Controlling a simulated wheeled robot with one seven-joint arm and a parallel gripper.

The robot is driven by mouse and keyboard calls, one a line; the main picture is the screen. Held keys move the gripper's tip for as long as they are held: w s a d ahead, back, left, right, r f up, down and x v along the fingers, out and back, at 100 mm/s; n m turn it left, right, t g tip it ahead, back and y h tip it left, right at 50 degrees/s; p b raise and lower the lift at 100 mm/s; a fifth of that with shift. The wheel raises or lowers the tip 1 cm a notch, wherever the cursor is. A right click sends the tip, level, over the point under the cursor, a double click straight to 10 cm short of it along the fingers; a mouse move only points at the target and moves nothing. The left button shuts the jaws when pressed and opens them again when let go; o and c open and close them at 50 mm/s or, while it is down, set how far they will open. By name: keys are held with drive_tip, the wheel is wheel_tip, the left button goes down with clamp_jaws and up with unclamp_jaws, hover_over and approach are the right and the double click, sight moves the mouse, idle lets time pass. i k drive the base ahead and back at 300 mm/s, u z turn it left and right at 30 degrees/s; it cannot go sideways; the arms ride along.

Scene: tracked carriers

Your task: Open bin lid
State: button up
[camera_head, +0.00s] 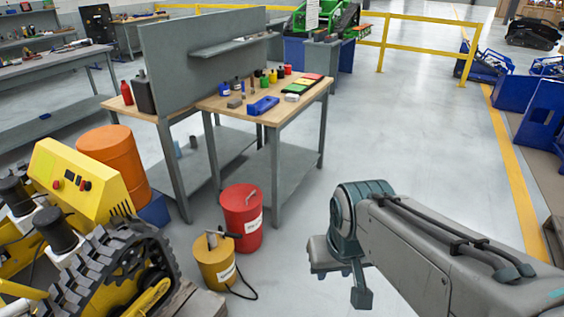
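A red round bin (243,225) with a white label stands on the floor in front of the workbench. Grey parts hang below the teal wrist joint, but the view does not show clearly whether the fingers are open. Nothing is seen held in it.
A yellow canister (214,264) with a black hose stands just in front of the red bin. A yellow tracked machine (80,180) and an orange barrel (118,160) are at left. The workbench (290,107) is behind. The floor at centre right is clear.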

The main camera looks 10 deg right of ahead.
sight(242, 197)
drive_tip(key=z, duration=0.25)
drive_tip(key=i, duration=1.8)
drive_tip(key=u, duration=0.7)
drive_tip(key=i, duration=0.75)
drive_tip(key=u, duration=0.2)
